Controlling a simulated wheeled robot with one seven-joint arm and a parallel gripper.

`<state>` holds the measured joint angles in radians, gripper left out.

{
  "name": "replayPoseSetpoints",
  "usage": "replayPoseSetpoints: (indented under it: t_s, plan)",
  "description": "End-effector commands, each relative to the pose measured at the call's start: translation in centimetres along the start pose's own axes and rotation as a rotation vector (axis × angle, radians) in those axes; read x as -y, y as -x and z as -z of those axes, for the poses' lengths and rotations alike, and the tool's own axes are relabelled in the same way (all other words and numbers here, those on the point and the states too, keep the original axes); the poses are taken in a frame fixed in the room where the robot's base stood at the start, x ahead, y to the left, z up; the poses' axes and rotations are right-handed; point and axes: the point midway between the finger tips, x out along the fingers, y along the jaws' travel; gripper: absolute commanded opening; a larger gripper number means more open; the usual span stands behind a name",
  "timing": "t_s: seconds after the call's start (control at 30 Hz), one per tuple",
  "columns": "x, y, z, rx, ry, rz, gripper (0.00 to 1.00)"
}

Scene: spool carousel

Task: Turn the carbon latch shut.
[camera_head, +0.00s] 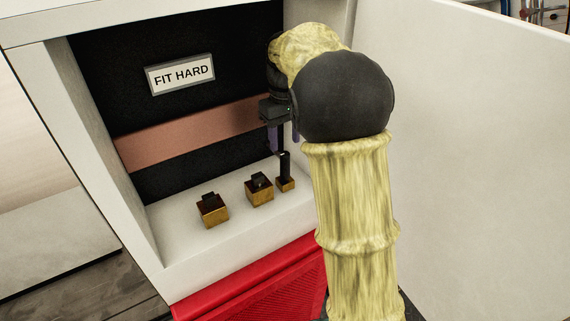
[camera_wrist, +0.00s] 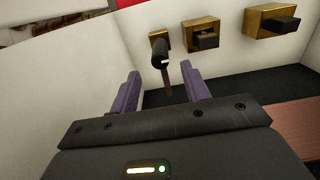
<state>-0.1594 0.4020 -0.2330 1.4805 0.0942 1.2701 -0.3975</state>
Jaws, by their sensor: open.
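Three dark latches sit on brass-coloured blocks on the white shelf inside the cabinet. The right one (camera_head: 284,168) has a tall black handle standing up from its block; its handle (camera_wrist: 159,50) also shows in the wrist view. The middle latch (camera_head: 259,181) and the left latch (camera_head: 209,198) are lower and blocky. No label shows which one is carbon. My gripper (camera_head: 283,148) is open, its purple fingers pointing down above the right latch. In the wrist view my gripper (camera_wrist: 160,82) has a finger on each side of that handle's line; I cannot tell whether they touch it.
A "FIT HARD" sign (camera_head: 181,74) is on the black back panel, above a copper-coloured band (camera_head: 190,133). The cabinet's white side walls enclose the shelf (camera_head: 190,247), whose front left is bare. An open white door (camera_head: 470,150) stands at the right. A red panel (camera_head: 260,285) is below.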

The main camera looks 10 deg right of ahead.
Motion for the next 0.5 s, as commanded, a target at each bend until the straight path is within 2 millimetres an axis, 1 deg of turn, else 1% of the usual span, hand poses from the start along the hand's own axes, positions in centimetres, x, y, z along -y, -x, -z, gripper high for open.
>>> replayPoseSetpoints:
  t_s: [0.03,0.3,0.4,0.5]
  plan:
    - [0.1,-0.8,-0.1,0.005,0.0,0.002,0.47]
    - [0.1,-5.6,-0.1,0.005,0.001,0.001,0.47]
    - [0.1,-7.2,-0.1,0.005,0.0,0.001,0.47]
    - [0.1,-8.4,-0.1,0.002,-0.001,0.001,0.47]
